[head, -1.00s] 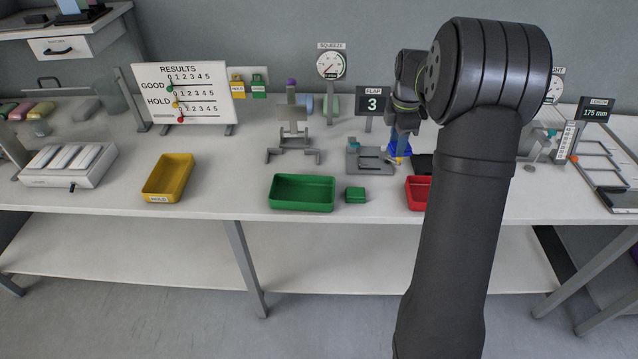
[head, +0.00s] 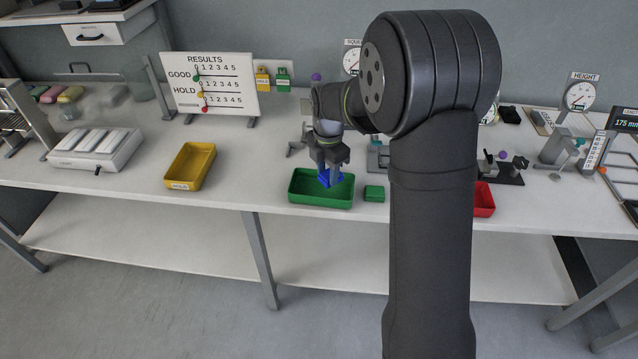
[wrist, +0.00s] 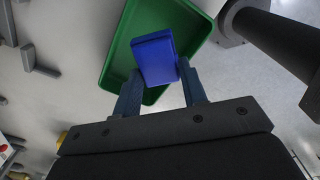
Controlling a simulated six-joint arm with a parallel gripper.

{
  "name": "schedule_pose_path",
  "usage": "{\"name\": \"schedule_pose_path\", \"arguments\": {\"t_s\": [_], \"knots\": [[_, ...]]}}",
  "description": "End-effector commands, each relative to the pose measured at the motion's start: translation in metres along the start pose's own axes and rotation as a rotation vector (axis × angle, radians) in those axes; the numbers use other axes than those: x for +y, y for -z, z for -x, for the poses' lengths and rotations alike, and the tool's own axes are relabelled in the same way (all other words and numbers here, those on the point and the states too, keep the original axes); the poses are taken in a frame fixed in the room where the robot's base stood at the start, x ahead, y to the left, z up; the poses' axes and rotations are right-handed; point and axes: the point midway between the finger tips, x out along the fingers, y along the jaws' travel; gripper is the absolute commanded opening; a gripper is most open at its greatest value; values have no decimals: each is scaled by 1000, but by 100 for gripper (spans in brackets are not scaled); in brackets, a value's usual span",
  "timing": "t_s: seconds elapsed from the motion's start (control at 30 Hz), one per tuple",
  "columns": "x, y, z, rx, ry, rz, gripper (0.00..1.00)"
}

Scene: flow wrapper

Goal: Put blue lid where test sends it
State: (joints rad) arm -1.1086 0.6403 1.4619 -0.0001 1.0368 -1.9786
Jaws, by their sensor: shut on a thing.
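The blue lid (head: 326,179) is held between the fingertips of my gripper (head: 327,163), which is shut on it. The lid is over the green tray (head: 306,200), within its rim as seen in the head view. In the wrist view the blue lid (wrist: 154,59) sits between my two fingers (wrist: 160,85), with the green tray (wrist: 118,62) behind it. I cannot tell whether the lid touches the tray floor. The yellow HOLD tray (head: 189,168) stands to the left. The red tray (head: 485,200) is partly hidden by my arm.
A small green block (head: 374,193) stands just right of the green tray. The RESULTS board (head: 212,88) stands behind with coloured markers. A grey fixture (head: 378,157) is behind the block, partly hidden by my arm. The bench between the yellow and green trays is clear.

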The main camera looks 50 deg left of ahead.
Motion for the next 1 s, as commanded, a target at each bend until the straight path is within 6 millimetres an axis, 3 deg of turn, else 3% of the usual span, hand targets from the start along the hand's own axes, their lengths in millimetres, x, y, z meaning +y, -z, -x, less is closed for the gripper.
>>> {"name": "schedule_pose_path", "arguments": {"t_s": [0.2, 0.57, 0.93, 0.97, 1.0], "knots": [[19, 14, -14, 0, 0, 0, 14], [19, 14, -53, 0, 1, -2, 14], [19, 14, -58, 0, 0, -2, 14], [19, 14, -58, 0, -1, -2, 43], [19, 14, -57, 0, -1, -2, 50]]}}
